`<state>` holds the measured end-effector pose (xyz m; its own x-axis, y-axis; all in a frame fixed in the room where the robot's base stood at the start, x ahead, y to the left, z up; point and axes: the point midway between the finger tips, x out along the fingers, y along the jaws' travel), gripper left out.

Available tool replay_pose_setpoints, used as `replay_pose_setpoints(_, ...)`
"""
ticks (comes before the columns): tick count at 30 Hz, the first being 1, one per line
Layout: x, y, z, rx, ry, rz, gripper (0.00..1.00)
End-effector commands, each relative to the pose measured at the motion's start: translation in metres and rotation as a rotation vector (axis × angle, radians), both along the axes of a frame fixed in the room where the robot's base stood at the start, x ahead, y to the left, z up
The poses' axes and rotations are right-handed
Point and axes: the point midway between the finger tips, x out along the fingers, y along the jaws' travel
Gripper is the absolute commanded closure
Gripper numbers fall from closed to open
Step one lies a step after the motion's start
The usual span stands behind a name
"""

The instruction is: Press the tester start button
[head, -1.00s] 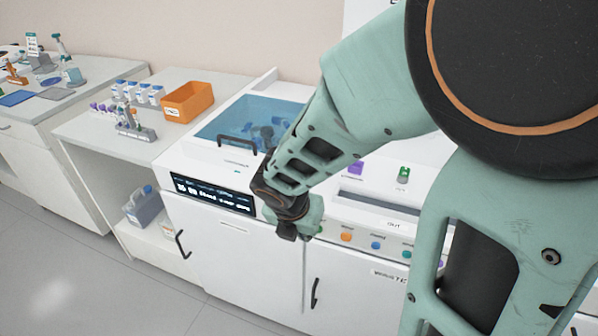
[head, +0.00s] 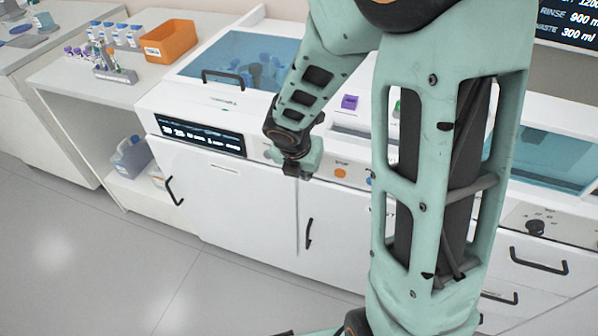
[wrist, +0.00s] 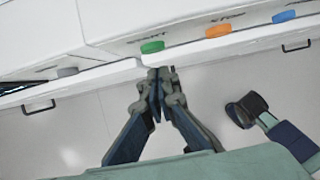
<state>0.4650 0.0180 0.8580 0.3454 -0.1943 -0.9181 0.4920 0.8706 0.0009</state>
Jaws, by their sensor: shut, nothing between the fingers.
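The tester is a white bench unit with a row of round buttons on its front panel. In the wrist view the green start button (wrist: 152,47) is just beyond my fingertips, beside a label that looks like START. My gripper (wrist: 158,76) is shut and empty, pointing at the panel just below this button. A small gap seems to show between fingertips and button, but contact is hard to judge. In the head view my gripper (head: 291,172) is in front of the panel, left of the orange stop button (head: 341,173), and the green button is hidden.
A blue button (wrist: 284,16) and a grey knob (wrist: 67,72) flank the row. A dark display (head: 200,135) is left of my gripper. Cabinet doors with black handles (head: 309,233) are below. An orange bin (head: 170,41) stands on the left bench. The floor in front is clear.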

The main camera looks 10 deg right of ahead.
Motion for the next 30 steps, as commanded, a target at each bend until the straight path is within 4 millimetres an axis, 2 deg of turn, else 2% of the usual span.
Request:
replay_pose_setpoints(5,0.012,-0.007,0.002,0.0,0.001,0.0,1.0)
replay_pose_setpoints(17,0.014,-0.008,0.002,-0.001,0.002,0.001,1.0)
replay_pose_setpoints(24,0.029,-0.017,0.005,0.0,0.001,0.0,1.0)
replay_pose_setpoints(30,0.033,-0.019,0.004,-0.002,-0.003,0.0,1.0)
